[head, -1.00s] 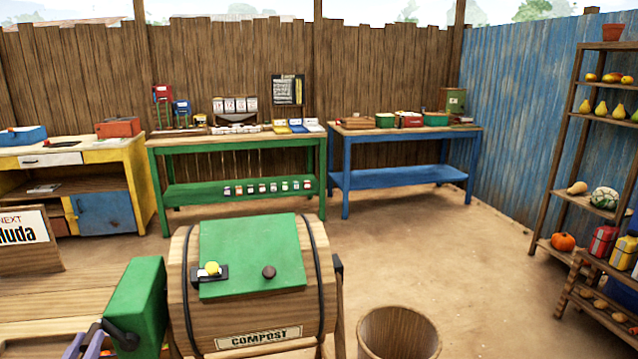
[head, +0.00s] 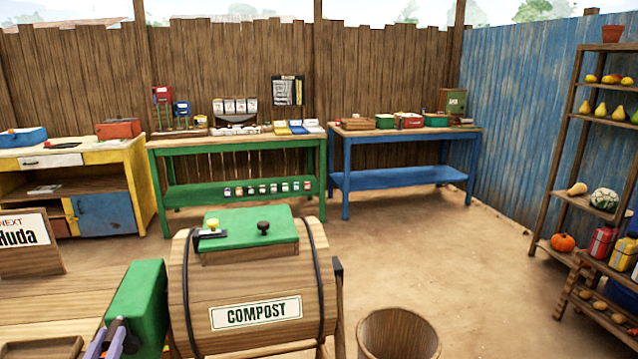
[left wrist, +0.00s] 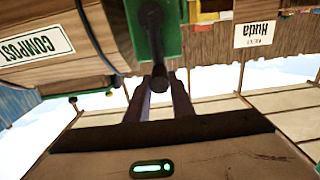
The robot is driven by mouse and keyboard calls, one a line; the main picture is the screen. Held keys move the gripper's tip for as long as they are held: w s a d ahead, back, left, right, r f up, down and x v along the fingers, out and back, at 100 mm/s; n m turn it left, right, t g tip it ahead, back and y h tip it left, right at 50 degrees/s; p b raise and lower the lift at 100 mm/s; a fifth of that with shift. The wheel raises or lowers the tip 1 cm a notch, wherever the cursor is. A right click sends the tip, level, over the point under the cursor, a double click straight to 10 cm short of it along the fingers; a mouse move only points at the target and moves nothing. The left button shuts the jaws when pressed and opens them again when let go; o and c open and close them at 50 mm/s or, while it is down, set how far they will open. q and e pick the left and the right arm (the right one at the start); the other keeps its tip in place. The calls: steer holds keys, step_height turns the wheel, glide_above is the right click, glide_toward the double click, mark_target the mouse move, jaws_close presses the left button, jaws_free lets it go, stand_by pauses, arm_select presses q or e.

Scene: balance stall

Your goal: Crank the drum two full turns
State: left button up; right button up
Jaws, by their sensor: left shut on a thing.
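The compost drum (head: 255,282) is a wooden barrel with dark hoops, standing in front of me in the head view. Its green hatch (head: 245,228), with a yellow knob and a dark knob, is at the top. The COMPOST label (head: 255,313) faces me. A green crank housing (head: 135,305) is at the drum's left end. My left gripper (head: 112,340) is at this housing, low in the head view. In the left wrist view my left gripper (left wrist: 160,95) is shut on the dark crank handle (left wrist: 158,78). My right gripper is not in view.
An open wooden bin (head: 398,335) stands on the ground right of the drum. A wooden table (head: 75,295) with a name sign (head: 28,240) is at the left. Shelves of produce (head: 560,180) stand at the right. Workbenches line the back fence; the ground between is clear.

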arm_select(q)
steer(key=shift+d, duration=0.1)
steer(key=o, duration=1)
steer(key=v, duration=0.9)
steer(key=s+d+f+m+g+h, duration=0.1)
steer(key=s+d+f+g+h, duration=0.1)
steer(key=s+d+f, duration=0.5)
steer(key=s+d+f+m+g+h, duration=0.2)
steer(key=s+d+f+g, duration=0.2)
steer(key=s+d+f, duration=0.3)
steer(key=s+d+f+m+g+h, duration=0.1)
steer(key=s+d+f+g+h, duration=0.1)
steer(key=s+d+f, duration=0.4)
steer(key=shift+s+d+f+m+g+h, duration=0.15)
steer(key=shift+s+d, duration=0.3)
steer(key=shift+d, duration=0.3)
steer(key=shift+s+d+f+m+g+h, duration=0.1)
steer(key=shift+s+d+f+g, duration=0.1)
steer(key=shift+s+d, duration=0.45)
steer(key=shift+s+d+f+m+g+h, duration=0.15)
steer(key=shift+s+d, duration=0.15)
steer(key=shift+d, duration=0.6)
